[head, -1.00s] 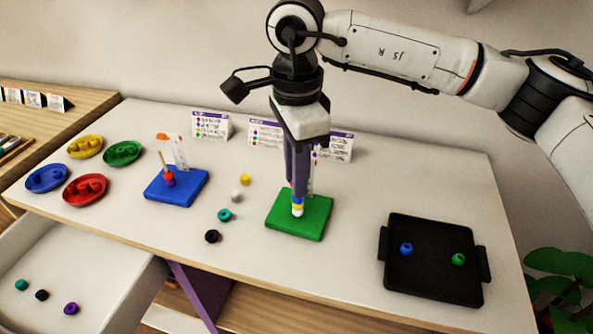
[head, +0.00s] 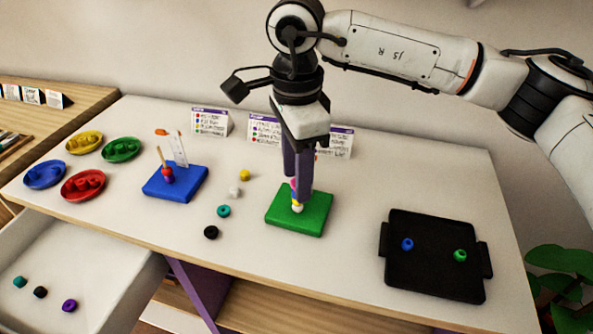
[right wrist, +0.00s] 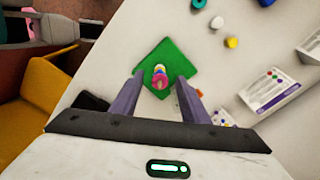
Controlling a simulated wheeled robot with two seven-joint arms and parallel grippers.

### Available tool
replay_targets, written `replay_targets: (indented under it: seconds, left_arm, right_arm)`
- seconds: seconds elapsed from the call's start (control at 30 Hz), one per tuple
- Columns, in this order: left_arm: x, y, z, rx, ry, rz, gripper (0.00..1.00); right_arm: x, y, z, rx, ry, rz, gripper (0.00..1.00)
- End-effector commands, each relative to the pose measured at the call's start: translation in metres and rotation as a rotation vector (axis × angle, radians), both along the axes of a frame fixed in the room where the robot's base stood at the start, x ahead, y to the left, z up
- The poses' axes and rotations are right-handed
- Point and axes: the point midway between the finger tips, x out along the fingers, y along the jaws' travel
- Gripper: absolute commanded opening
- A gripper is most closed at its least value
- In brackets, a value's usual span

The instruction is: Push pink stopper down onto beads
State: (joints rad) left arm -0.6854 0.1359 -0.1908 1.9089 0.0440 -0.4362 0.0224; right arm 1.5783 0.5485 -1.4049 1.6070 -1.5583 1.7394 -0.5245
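The pink stopper (right wrist: 160,80) sits at the top of the bead stack on the green board (right wrist: 183,50) in the right wrist view. In the head view the pink stopper (head: 294,184) shows beside the fingers, with a white bead (head: 297,208) at the bottom of the stack on the green board (head: 290,223). My right gripper (right wrist: 157,92) has its fingers apart, one on each side of the stopper, with gaps showing. In the head view my right gripper (head: 301,192) points down at the stack and hides part of it. My left gripper is not in view.
A blue board (head: 185,190) with a bead-bearing peg stands left. Several loose beads lie between the boards. A black tray (head: 430,285) is at the right; coloured dishes (head: 102,190) are at the left. An open drawer (head: 95,265) holds three beads. Cards (head: 211,121) stand behind.

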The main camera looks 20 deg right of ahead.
Motion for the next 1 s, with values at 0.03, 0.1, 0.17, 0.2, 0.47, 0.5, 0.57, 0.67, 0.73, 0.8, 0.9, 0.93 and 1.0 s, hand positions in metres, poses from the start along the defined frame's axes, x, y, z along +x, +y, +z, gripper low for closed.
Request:
replay_targets:
  seconds: [0.03, 0.1, 0.17, 0.2, 0.47, 0.5, 0.57, 0.67, 0.73, 0.8, 0.9, 0.93, 1.0]
  left_arm:
    - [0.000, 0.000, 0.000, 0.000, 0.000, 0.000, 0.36]
    - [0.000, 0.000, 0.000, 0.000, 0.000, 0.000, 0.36]
    - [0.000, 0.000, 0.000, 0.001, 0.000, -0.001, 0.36]
    - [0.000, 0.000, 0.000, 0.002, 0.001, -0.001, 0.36]
    - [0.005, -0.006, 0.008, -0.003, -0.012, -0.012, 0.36]
    - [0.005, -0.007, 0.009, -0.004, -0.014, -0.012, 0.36]
    - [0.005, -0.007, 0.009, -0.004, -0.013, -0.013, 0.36]
    - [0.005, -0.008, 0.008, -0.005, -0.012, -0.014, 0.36]
    - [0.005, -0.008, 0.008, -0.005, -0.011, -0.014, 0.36]
    - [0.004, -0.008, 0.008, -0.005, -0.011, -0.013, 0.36]
    - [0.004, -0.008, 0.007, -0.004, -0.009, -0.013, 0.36]
    - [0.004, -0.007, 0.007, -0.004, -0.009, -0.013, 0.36]
    - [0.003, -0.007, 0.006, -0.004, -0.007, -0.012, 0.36]
  right_arm:
    - [0.000, 0.000, 0.000, 0.000, 0.000, 0.000, 0.41]
    - [0.000, 0.000, 0.000, 0.000, 0.000, 0.000, 0.41]
    - [0.000, 0.000, 0.000, 0.000, 0.000, 0.000, 0.41]
    - [0.000, 0.000, 0.000, 0.000, 0.000, 0.000, 0.41]
    - [0.001, 0.000, 0.038, 0.001, -0.005, -0.001, 0.41]
    - [0.001, 0.001, 0.047, 0.002, -0.006, -0.001, 0.41]
    - [0.001, 0.001, 0.059, 0.002, -0.004, 0.000, 0.41]
    - [0.001, 0.001, 0.078, 0.002, -0.004, 0.000, 0.41]
    - [0.000, 0.000, 0.088, 0.001, -0.002, 0.000, 0.41]
    - [0.000, 0.000, 0.095, 0.001, -0.002, 0.001, 0.41]
    - [0.000, 0.000, 0.102, 0.000, -0.001, 0.001, 0.41]
    - [0.000, 0.000, 0.103, 0.000, -0.001, 0.001, 0.41]
    - [0.000, 0.000, 0.104, 0.000, 0.000, 0.001, 0.41]
